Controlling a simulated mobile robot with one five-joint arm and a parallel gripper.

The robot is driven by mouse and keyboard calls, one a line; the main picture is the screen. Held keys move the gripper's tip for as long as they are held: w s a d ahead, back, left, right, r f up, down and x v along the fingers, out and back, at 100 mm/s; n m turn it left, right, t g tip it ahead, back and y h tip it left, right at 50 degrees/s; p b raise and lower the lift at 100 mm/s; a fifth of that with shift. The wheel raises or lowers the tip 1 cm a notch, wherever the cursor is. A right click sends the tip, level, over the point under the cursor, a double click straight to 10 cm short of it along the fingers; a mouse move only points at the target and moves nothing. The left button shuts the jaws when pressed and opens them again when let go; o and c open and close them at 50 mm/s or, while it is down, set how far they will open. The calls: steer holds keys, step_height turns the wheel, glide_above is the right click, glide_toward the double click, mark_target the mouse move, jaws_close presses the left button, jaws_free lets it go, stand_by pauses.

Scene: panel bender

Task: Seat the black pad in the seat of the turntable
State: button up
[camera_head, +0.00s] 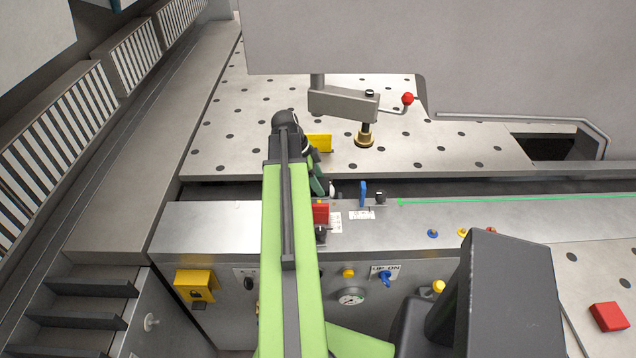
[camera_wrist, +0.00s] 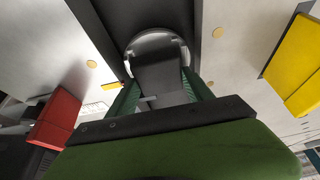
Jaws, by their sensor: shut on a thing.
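My gripper (camera_wrist: 160,88) shows in the wrist view with its two green fingers shut on the black pad (camera_wrist: 160,74), a dark block between them. Behind the pad is a round, light grey ringed part (camera_wrist: 150,40), which looks like the turntable; the pad covers much of it. Its seat is hidden, and I cannot tell whether the pad touches it. In the head view my gripper (camera_head: 318,184) is low over the dark gap between the perforated table and the front panel. My arm hides the pad and the turntable there.
A yellow block (camera_head: 320,143) stands just behind my gripper, and a red block (camera_head: 320,212) in front. They flank it in the wrist view as yellow (camera_wrist: 296,65) and red (camera_wrist: 55,119). A clamp with a brass foot (camera_head: 365,135) and a blue lever (camera_head: 363,193) stand to the right.

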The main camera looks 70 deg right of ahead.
steer(key=shift+f, duration=0.2)
steer(key=shift+a+f+b, duration=0.25)
steer(key=shift+a+b, duration=0.05)
steer(key=shift+b, duration=0.2)
steer(key=o, duration=1.6)
steer(key=shift+o, duration=0.6)
steer(key=shift+r, duration=0.15)
steer(key=p+v, duration=1.6)
steer(key=v, duration=0.1)
steer(key=shift+r+p, duration=0.35)
